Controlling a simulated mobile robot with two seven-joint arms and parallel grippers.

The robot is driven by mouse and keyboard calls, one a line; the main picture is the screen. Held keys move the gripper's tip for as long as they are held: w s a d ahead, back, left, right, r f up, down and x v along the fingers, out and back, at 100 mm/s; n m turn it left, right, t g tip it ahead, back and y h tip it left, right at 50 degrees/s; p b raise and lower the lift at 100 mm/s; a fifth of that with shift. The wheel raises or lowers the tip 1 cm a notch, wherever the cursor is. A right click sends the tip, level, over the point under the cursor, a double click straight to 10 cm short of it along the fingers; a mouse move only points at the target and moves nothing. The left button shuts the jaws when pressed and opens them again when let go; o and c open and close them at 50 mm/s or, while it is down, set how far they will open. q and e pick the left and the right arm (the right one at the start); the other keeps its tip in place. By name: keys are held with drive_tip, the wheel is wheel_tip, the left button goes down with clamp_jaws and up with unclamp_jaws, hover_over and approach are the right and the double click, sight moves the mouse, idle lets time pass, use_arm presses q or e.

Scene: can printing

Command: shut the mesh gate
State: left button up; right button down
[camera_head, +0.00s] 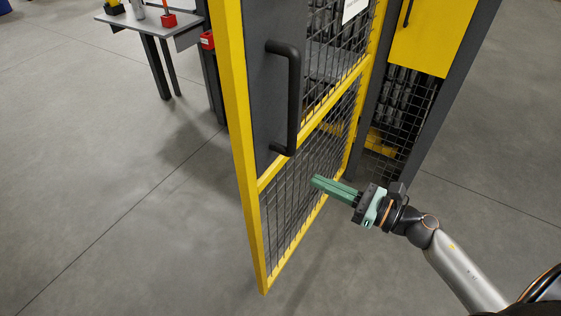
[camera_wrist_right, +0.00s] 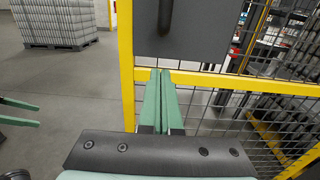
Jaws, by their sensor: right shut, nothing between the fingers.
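The mesh gate (camera_head: 241,130) has a yellow frame, wire mesh and a grey plate; it stands swung open, out from the cell. Its black bar handle (camera_head: 293,100) is on the grey plate, and the handle's lower end shows in the right wrist view (camera_wrist_right: 165,14). My right gripper (camera_head: 316,182) is shut and empty, with green fingers pointing at the gate's lower mesh, below and right of the handle. In the right wrist view its fingertips (camera_wrist_right: 162,73) overlap the yellow crossbar; I cannot tell if they touch. My left gripper (camera_wrist_right: 38,114) shows two spread green fingers at the left edge.
A dark post (camera_head: 455,75) and a yellow panel (camera_head: 425,45) of the cell stand right of the gate. A small table (camera_head: 140,22) with red holders stands at the back left. A pallet stack (camera_wrist_right: 57,20) is far off. The floor left of the gate is clear.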

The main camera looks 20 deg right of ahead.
drive_tip(key=p, duration=0.2)
approach(271, 159)
drive_tip(key=x, duration=0.5)
drive_tip(key=shift+w+a+r, duration=0.15)
drive_tip(key=shift+a+r, duration=0.05)
drive_tip(key=shift+w+a+f, duration=0.15)
drive_tip(key=shift+w+a, duration=0.3)
drive_tip(key=shift+w, duration=0.1)
